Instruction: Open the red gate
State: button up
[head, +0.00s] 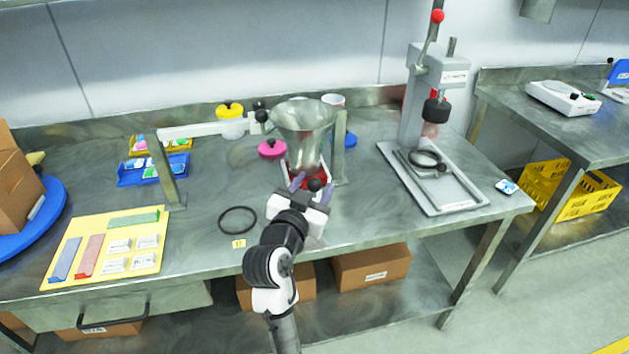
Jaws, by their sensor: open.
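A metal funnel-shaped hopper (305,122) stands near the middle of the bench. Red parts (291,170) show below its cone, and they look like the red gate, though my gripper hides much of them. A small black knob (314,185) sits at the front of the red parts. My gripper (313,184) is open at the hopper's base, with its two fingers on either side of the black knob. I cannot tell whether the fingers touch it.
A metal frame with a white arm (205,130) stands left of the hopper. A press (425,110) stands to the right. A black ring (238,220) and a yellow mat (105,247) lie on the left. The bench between hopper and press is mostly clear.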

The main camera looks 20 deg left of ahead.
jog(key=shift+w, duration=0.45)
grip_shut()
